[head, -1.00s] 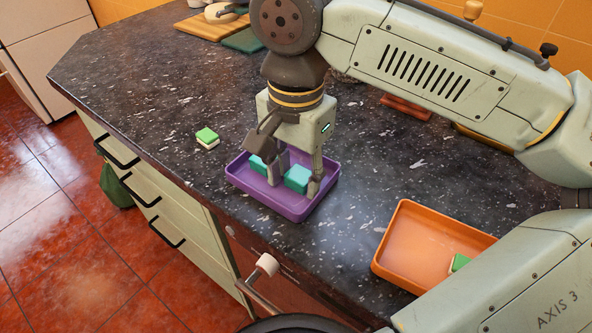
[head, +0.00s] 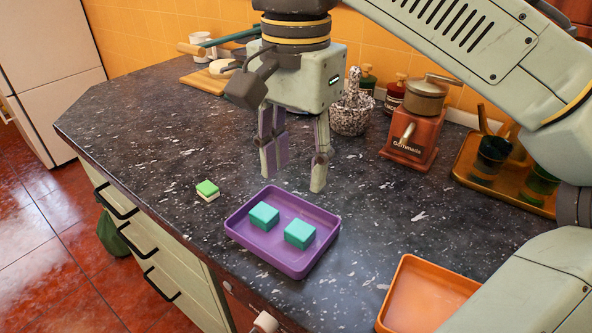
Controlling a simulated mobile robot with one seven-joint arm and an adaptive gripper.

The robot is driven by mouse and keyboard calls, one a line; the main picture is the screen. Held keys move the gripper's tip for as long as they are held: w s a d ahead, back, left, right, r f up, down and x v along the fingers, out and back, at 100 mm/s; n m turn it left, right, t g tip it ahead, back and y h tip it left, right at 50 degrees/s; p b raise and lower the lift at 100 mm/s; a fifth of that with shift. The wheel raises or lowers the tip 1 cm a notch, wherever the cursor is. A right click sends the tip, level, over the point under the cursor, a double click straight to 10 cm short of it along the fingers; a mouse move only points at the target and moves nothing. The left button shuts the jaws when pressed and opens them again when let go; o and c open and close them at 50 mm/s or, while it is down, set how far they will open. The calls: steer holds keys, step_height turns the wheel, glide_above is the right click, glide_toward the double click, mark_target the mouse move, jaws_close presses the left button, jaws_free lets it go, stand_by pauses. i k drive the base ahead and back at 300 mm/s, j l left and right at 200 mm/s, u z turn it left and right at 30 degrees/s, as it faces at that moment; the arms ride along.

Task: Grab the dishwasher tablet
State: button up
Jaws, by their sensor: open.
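A small block with a green top and pale lower layer (head: 207,190), looking like a dishwasher tablet, lies on the dark counter left of the purple tray (head: 292,268). Two teal blocks sit apart inside the purple tray, one at left (head: 263,216) and one at right (head: 299,234). I cannot tell whether these are tablets too. My gripper (head: 294,180) is open and empty, pointing down above the far side of the purple tray, clear of the blocks. The right part of the orange tray (head: 425,290) is hidden by my arm.
A coffee grinder (head: 416,118), a speckled mortar (head: 351,112) and a tray with dark green cups (head: 492,155) stand along the back. A wooden board (head: 205,82) lies at the far left. The counter left of the green-topped block is clear.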

mark_target(208, 191)
steer(key=i+j+u, duration=0.15)
steer(key=u, duration=0.2)
steer(key=i+j+u, duration=0.2)
steer(key=u, duration=0.15)
